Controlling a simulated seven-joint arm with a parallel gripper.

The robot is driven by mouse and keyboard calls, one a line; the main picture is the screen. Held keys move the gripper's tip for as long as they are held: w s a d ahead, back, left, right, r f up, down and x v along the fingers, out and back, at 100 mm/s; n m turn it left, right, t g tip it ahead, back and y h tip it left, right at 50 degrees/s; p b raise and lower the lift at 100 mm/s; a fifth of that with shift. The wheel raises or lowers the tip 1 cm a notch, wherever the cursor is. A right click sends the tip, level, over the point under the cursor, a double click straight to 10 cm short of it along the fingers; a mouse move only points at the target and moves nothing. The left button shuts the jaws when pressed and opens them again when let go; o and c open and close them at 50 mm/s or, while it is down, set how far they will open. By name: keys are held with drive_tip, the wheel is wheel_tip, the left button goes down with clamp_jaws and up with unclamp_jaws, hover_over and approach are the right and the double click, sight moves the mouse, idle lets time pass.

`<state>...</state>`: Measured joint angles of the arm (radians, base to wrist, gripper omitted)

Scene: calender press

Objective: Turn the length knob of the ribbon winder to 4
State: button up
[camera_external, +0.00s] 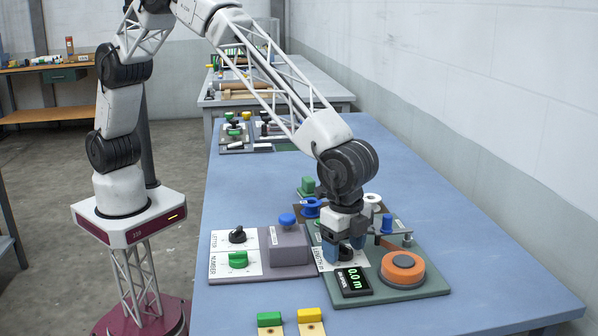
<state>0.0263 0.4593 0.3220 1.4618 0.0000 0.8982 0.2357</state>
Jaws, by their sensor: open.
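The ribbon winder (428,284) is a grey-green plate on the blue table, with an orange round part (402,268) at its right. Its display (353,280) reads 0.0 m in green. The black length knob (346,254) sits behind the display on a white label plate marked LENGTH. My gripper (345,248) points down over this knob with its blue fingers apart, one on each side of it. The fingers and wrist hide part of the knob, and I cannot tell whether they touch it. The knob's pointer and scale cannot be read.
Left of the winder stands a panel with a black knob (237,236), a green knob (238,259) and a grey block (290,247) with a blue top. Green (269,319) and yellow (309,315) pieces lie at the front. The table's right side is clear.

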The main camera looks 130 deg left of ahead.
sight(342, 245)
drive_tip(key=shift+r, duration=3.9)
drive_tip(key=shift+s+r, duration=0.3)
drive_tip(key=shift+r, duration=0.1)
drive_tip(key=s+r, duration=0.6)
drive_tip(key=s, duration=0.4)
drive_tip(key=s+a+r+n+t, duration=0.1)
drive_tip(key=s+r, duration=0.5)
drive_tip(key=s, duration=0.5)
drive_tip(key=s+r, duration=0.6)
drive_tip(key=s, duration=0.4)
drive_tip(key=s+a+f+n+t, duration=0.1)
drive_tip(key=s+f, duration=0.2)
drive_tip(key=s, duration=3)
drive_tip(key=shift+n+t, duration=0.3)
drive_tip(key=shift+n, duration=0.1)
